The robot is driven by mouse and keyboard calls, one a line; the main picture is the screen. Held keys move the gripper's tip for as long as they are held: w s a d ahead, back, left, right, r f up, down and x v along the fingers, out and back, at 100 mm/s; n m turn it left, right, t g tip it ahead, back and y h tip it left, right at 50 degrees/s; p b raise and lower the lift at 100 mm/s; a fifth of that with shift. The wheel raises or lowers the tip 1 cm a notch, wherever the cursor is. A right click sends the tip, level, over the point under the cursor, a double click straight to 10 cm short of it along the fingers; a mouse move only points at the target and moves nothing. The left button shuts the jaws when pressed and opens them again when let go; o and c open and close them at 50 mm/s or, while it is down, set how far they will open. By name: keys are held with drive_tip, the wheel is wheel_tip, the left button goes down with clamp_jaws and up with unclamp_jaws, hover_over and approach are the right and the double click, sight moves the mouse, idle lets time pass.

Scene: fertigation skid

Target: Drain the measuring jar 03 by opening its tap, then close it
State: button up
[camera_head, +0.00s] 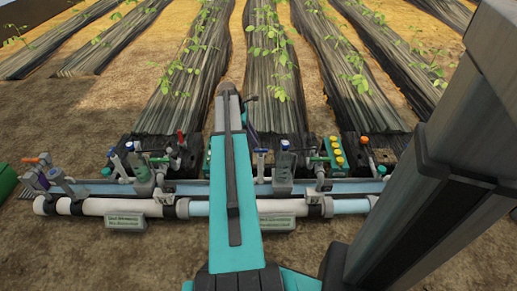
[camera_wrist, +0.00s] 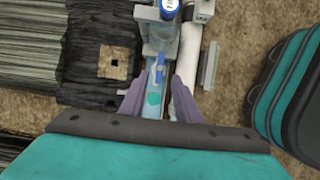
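In the wrist view, my gripper (camera_wrist: 158,88) has its two purple-grey fingers apart, with a gap between them. A small blue handle (camera_wrist: 159,70), which looks like a tap lever, shows in that gap; I cannot tell whether the fingers touch it. A grey and clear jar-like fitting with a blue top (camera_wrist: 170,7) stands just beyond the fingertips. In the head view, similar blue-topped fittings stand left (camera_head: 141,172) and right (camera_head: 284,170) of my arm. I cannot read which is jar 03. My gripper is not clearly visible there, and liquid level cannot be told.
A white pipe (camera_head: 105,207) runs along the skid front, with label plates (camera_head: 125,222) before it. A green block with yellow knobs (camera_head: 336,153) stands at the right. Red and orange handles rise at the left. Black-covered plant rows (camera_head: 184,75) lie behind.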

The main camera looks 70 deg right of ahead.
sight(261, 150)
drive_tip(key=shift+b+x, duration=0.95)
drive_tip(key=shift+x, duration=1.95)
clamp_jaws()
